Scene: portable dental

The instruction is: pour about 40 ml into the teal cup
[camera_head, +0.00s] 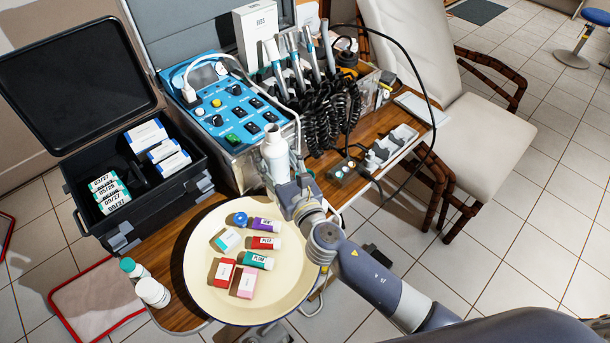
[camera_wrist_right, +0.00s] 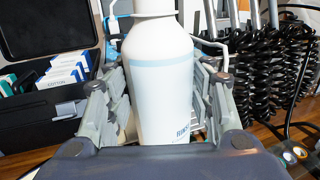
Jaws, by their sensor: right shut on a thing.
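My right gripper (camera_head: 294,196) is shut on a white bottle (camera_head: 274,152). The bottle stands about upright, in front of the blue control unit and behind the cream round tray. In the right wrist view the bottle (camera_wrist_right: 162,85) sits between both fingers of the gripper (camera_wrist_right: 160,100), with a pale blue band and partly readable lettering on its side. I cannot tell whether its base touches the table. My left gripper is not in view.
The cream tray (camera_head: 205,300) holds several small labelled tubes and boxes. An open black case (camera_head: 150,215) with boxes is on the left. The blue control unit (camera_head: 222,105) and coiled black hoses (camera_head: 335,120) stand close behind the bottle. A white-capped bottle (camera_head: 153,292) is at front left.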

